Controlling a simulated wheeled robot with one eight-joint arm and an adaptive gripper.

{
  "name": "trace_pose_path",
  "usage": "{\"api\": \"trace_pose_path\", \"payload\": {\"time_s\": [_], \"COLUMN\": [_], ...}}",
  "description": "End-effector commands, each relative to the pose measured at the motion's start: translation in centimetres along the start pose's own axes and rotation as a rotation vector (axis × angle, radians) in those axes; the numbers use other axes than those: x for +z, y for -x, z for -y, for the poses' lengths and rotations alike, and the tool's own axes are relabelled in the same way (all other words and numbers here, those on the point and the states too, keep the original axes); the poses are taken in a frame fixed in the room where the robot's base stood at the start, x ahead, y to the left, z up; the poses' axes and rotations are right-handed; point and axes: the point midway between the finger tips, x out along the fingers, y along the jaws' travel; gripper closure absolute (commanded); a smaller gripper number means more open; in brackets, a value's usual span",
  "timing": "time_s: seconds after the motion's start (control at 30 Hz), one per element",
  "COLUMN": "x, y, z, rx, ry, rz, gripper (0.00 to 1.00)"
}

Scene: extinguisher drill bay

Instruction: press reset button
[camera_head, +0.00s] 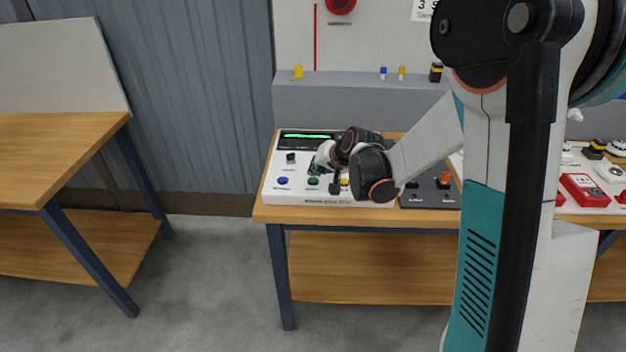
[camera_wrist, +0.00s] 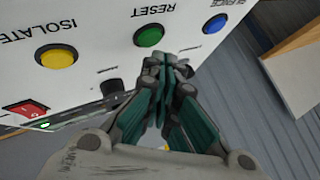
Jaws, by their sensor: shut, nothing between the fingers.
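The green reset button (camera_head: 313,181) is on the front row of a white control panel (camera_head: 276,165) on the wooden bench. In the wrist view the panel is upside down, and the green button (camera_wrist: 148,35) sits under the label RESET. My gripper (camera_wrist: 163,62) is shut and empty, its fingertips just below the green button in that picture. The button is unobstructed there; whether the tips touch it I cannot tell. In the head view my gripper (camera_head: 315,169) is over the panel behind the green button, partly hidden by my wrist.
A blue SILENCE button (camera_wrist: 214,23) and a yellow ISOLATE button (camera_wrist: 57,56) flank the green one. A red rocker switch (camera_wrist: 25,108) and a dark knob (camera_wrist: 112,88) are also on the panel. A dark box (camera_head: 430,193) stands to the right on the bench.

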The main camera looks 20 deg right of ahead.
Motion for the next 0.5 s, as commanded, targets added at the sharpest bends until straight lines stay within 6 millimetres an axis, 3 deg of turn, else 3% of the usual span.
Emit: {"api": "trace_pose_path", "payload": {"time_s": [0.5], "x": [-1.7], "y": [2.4], "z": [1.7], "rx": [0.000], "ry": [0.000], "rz": [0.000], "gripper": [1.00]}}
